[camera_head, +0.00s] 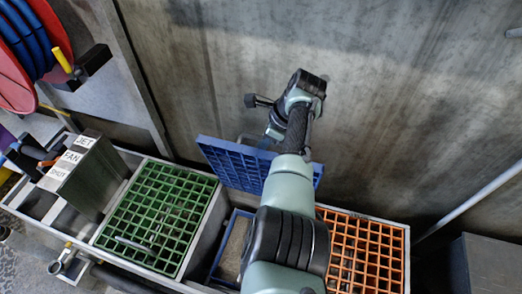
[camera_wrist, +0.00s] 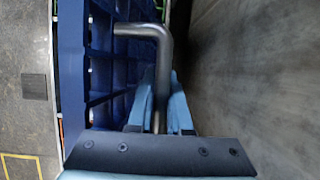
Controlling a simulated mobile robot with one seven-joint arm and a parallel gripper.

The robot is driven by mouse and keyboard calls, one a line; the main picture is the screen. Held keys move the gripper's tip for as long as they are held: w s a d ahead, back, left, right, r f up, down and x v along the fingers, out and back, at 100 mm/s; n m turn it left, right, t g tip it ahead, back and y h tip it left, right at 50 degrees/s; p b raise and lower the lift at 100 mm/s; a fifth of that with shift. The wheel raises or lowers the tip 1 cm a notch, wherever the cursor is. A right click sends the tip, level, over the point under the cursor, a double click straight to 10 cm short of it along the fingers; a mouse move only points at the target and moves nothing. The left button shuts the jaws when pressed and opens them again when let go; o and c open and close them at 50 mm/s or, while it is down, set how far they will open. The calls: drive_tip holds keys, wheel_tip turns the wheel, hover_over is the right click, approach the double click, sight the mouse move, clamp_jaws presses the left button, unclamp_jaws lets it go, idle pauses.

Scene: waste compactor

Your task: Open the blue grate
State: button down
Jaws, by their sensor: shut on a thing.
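The blue grate (camera_head: 232,164) is raised and tilted up at the back of its compartment, near the wall. Its lattice fills the left of the wrist view (camera_wrist: 70,80). A grey bent handle (camera_wrist: 145,30) sticks out from the grate. My gripper (camera_wrist: 162,100) is shut on this handle, with the bar between its light blue fingers. In the head view my gripper (camera_head: 268,141) is at the grate's upper edge, and my arm hides the grate's right part. The blue-rimmed opening (camera_head: 214,262) below the grate is partly uncovered.
A green grate (camera_head: 160,215) lies flat to the left and an orange grate (camera_head: 365,255) lies flat to the right. A concrete wall (camera_head: 400,90) stands close behind. A control box (camera_head: 85,175) and a red hose reel (camera_head: 20,60) are at the left.

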drive_tip(key=shift+w+d, duration=0.1)
drive_tip(key=shift+w, duration=0.15)
idle(0.4)
drive_tip(key=c, duration=0.8)
unclamp_jaws()
drive_tip(key=shift+c, duration=0.2)
drive_tip(key=p+v, duration=0.3)
drive_tip(key=v, duration=1)
drive_tip(key=shift+w+d, duration=0.1)
drive_tip(key=shift+w, duration=0.05)
